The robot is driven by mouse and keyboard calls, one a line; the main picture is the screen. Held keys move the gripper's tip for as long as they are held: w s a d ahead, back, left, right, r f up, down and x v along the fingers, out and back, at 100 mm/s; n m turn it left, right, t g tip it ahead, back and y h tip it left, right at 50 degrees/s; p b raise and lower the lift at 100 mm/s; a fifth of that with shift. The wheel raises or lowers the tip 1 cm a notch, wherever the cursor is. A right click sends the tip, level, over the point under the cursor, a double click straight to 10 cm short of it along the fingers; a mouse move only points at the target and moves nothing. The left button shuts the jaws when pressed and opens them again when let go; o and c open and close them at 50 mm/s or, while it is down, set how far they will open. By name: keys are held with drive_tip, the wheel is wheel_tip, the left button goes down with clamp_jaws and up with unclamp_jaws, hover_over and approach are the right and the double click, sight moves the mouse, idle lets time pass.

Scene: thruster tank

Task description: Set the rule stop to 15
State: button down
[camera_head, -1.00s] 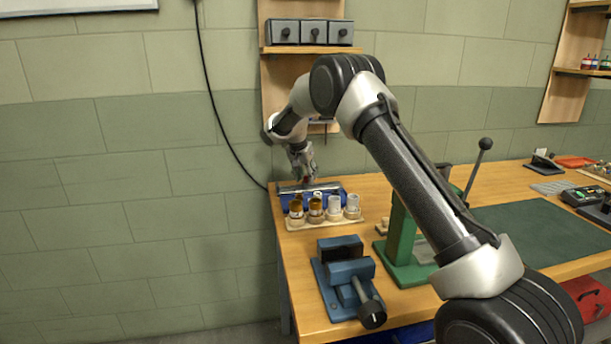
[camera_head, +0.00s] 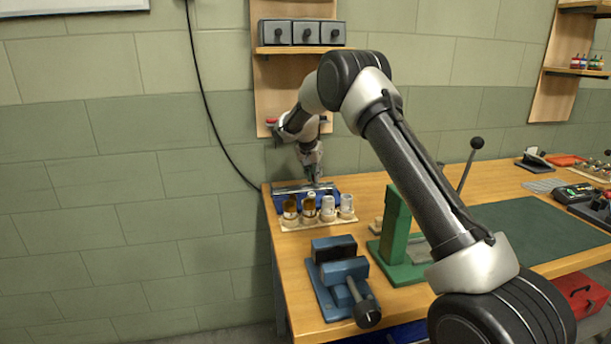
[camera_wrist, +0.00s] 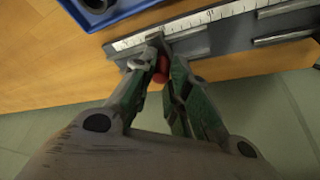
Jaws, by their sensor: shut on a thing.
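The rule (camera_wrist: 217,16) is a white graduated scale on a grey metal bar in the wrist view. In the head view the bar (camera_head: 290,188) lies at the bench's far left end. The stop (camera_wrist: 182,40) is a grey block on the bar with a red knob (camera_wrist: 160,77). My gripper (camera_wrist: 162,65) is shut on the stop's red knob, at the near edge of the bar. The numbers on the scale are too small to read, so the stop's setting cannot be told. In the head view my gripper (camera_head: 313,180) is at the bar, its fingertips small there.
A blue tray (camera_wrist: 118,12) lies just beyond the bar. A wooden rack of jars (camera_head: 318,219), a blue vise (camera_head: 340,275) and a green press (camera_head: 397,240) stand nearer on the bench. A wall shelf (camera_head: 300,50) with small drawers hangs behind the arm.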

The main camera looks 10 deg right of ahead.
drive_tip(key=c, duration=1.4)
unclamp_jaws()
drive_tip(key=shift+o, duration=0.2)
drive_tip(key=shift+r, duration=0.1)
drive_tip(key=v, duration=1.1)
drive_tip(key=shift+s+r, duration=0.15)
drive_tip(key=shift+r, duration=0.2)
drive_tip(key=shift+a, duration=0.15)
